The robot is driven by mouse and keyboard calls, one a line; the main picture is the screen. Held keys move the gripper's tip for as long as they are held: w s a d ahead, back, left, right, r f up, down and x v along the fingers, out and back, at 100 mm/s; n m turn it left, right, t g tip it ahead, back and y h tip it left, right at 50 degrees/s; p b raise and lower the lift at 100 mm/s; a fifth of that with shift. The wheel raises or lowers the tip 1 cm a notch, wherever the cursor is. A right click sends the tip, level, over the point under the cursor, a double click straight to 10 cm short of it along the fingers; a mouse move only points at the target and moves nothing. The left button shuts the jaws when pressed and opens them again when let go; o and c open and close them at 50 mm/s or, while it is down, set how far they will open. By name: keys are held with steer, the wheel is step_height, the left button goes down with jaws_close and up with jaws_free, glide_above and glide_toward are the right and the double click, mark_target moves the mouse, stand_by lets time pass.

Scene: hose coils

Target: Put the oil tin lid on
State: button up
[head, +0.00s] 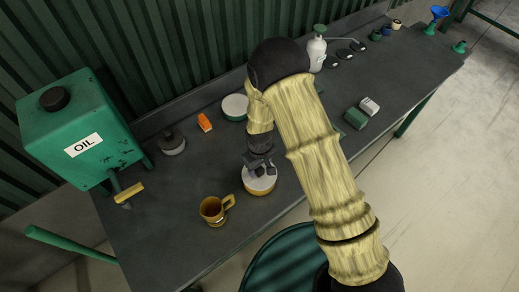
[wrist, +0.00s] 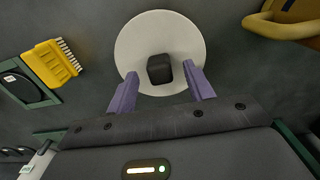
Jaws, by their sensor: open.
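A round white disc with a dark square knob (wrist: 159,70) lies under my gripper (wrist: 162,88) in the wrist view. In the head view it shows as a white top over a yellow-orange side (head: 260,187); I cannot tell whether the two are one piece. My gripper (head: 260,166) is open, its purple fingers on either side of the knob, with no clear grip. A green-sided round tin with a pale top (head: 235,107) stands farther back, partly behind my arm. A green oil tank (head: 78,125) marked OIL, with a black cap and yellow tap, stands at the left.
A yellow mug (head: 212,210) stands close to the disc, its handle (wrist: 262,28) in the wrist view. A yellow brush (wrist: 52,63) lies left there. A grey can (head: 172,144), an orange item (head: 205,122) and a green block (head: 356,118) are on the dark bench. A corrugated wall stands behind.

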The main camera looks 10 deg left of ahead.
step_height(320, 180, up, 16)
steer(key=b, duration=0.3)
steer(key=shift+r, duration=0.2)
stand_by(1.4)
steer(key=s+d+r+m+t, duration=0.1)
steer(key=s+d+r+m, duration=0.1)
steer(key=d, duration=0.6)
steer(key=s+d+r+m, duration=0.2)
steer(key=d+r+m, duration=0.1)
steer(key=d, duration=0.6)
steer(key=s+d+r+m+t, duration=0.1)
steer(key=s+d+r+m, duration=0.1)
steer(key=d+m, duration=0.3)
steer(key=s+d, duration=0.1)
steer(key=d, duration=0.2)
steer(key=shift+d+r+t, duration=0.3)
steer(key=shift+d+r, duration=0.1)
